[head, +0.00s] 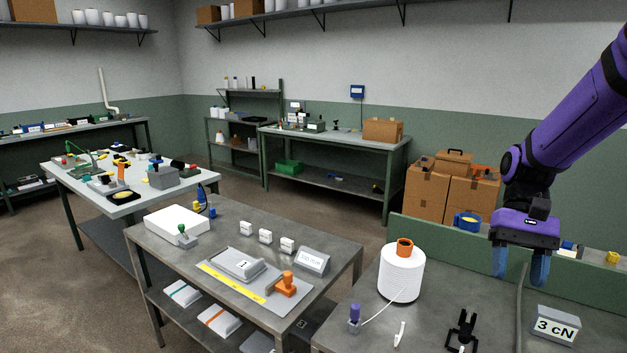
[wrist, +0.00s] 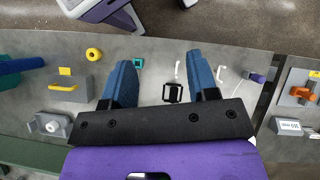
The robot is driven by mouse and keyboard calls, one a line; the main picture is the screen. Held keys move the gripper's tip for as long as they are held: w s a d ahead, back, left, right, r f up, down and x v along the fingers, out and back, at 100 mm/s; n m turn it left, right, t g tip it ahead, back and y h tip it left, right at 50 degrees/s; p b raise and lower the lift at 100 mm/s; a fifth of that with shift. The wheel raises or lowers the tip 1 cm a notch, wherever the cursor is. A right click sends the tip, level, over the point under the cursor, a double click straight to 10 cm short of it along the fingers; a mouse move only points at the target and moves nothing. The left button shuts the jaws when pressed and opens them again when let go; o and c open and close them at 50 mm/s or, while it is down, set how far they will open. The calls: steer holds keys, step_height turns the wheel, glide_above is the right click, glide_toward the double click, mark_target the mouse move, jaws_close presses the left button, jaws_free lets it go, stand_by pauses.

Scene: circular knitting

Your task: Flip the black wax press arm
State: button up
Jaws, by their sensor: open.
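The black wax press arm appears to be the small black frame-like part (head: 462,330) on the grey bench at the front right; its lower end is cut off by the picture edge. In the wrist view, a black frame (wrist: 173,93) lies between and just beyond my finger line. My gripper (head: 520,270) is open and empty, with two blue fingers pointing down above the bench. It is apart from the black part, up and to the right of it in the head view. In the wrist view, my gripper (wrist: 160,66) has its fingers spread wide.
A white yarn cone (head: 402,273) stands left of the black part, its yarn running to a purple-topped post (head: 355,318). A white hook (head: 399,334) is between them. A "3 cN" sign (head: 556,325) and a grey upright rod (head: 521,305) stand to the right. A green panel (head: 440,234) backs the bench.

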steer(key=s+a+r+n+t+h, duration=0.3)
steer(key=s+r+t, duration=0.8)
steer(key=s+r, duration=0.1)
steer(key=shift+s+a+n+t, duration=0.3)
steer(key=shift+s+n+t, duration=0.1)
